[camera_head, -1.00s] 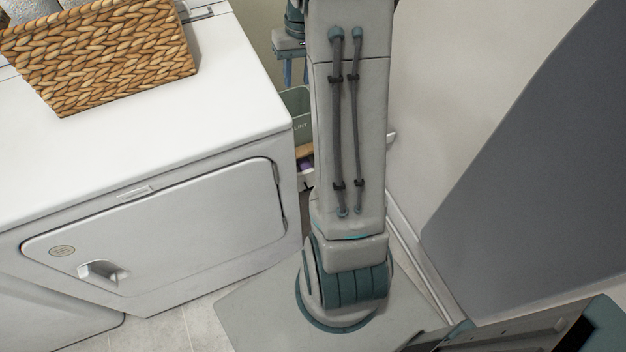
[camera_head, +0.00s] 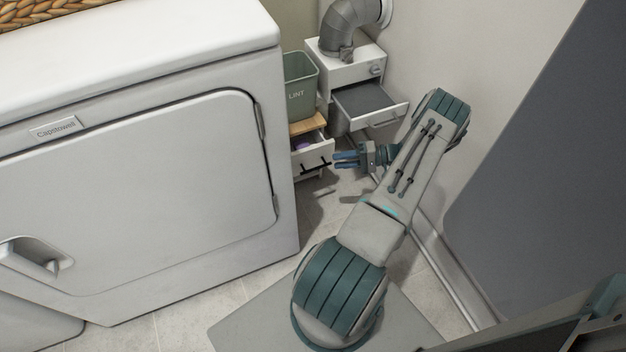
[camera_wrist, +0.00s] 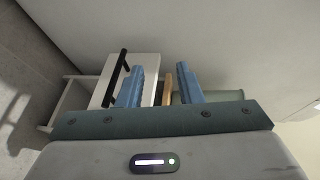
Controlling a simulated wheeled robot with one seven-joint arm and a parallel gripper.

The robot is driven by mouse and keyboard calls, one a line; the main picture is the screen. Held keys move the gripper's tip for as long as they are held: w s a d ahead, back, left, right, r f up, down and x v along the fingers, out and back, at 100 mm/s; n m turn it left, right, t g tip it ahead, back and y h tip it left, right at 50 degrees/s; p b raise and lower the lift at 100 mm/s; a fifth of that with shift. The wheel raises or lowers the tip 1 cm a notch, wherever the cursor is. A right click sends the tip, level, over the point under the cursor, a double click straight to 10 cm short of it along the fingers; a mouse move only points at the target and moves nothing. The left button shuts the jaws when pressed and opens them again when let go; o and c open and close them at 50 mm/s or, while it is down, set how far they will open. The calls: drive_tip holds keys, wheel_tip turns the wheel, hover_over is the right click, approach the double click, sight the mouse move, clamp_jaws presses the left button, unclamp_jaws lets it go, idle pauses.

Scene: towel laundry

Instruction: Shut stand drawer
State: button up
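The stand (camera_head: 308,124) has a light wooden top and stands beside the dryer's far right corner. Its white drawer (camera_head: 313,158) is pulled out, with a black bar handle on the front and something purple partly visible inside. My gripper (camera_head: 336,159) is close to the right of the drawer front and points left at it. In the wrist view, the blue fingers of my gripper (camera_wrist: 160,68) are apart with nothing held between them. The white drawer front (camera_wrist: 150,66) and black handle (camera_wrist: 118,75) show beyond the fingers; contact cannot be told.
A green bin marked LINT (camera_head: 299,88) stands on the wooden top. Behind is a white box (camera_head: 345,70) with a grey duct and its own open drawer (camera_head: 385,117). The white dryer (camera_head: 150,190) fills the left. A wall closes the right side.

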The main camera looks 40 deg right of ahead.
sight(316, 168)
drive_tip(key=s+d+f+m+t+h+b, duration=0.1)
drive_tip(key=s+d+f+t+b, duration=0.15)
drive_tip(key=f, duration=0.35)
drive_tip(key=s+d+f+m+t+h+b, duration=0.1)
drive_tip(key=f+m+t+b, duration=0.1)
drive_tip(key=f+t, duration=0.3)
drive_tip(key=shift+g, duration=0.25)
drive_tip(key=x, duration=0.4)
drive_tip(key=b+x, duration=0.1)
drive_tip(key=x, duration=0.4)
drive_tip(key=b+x, duration=0.1)
drive_tip(key=x, duration=0.4)
drive_tip(key=shift+w+f, duration=0.1)
drive_tip(key=shift+f, duration=0.25)
clamp_jaws()
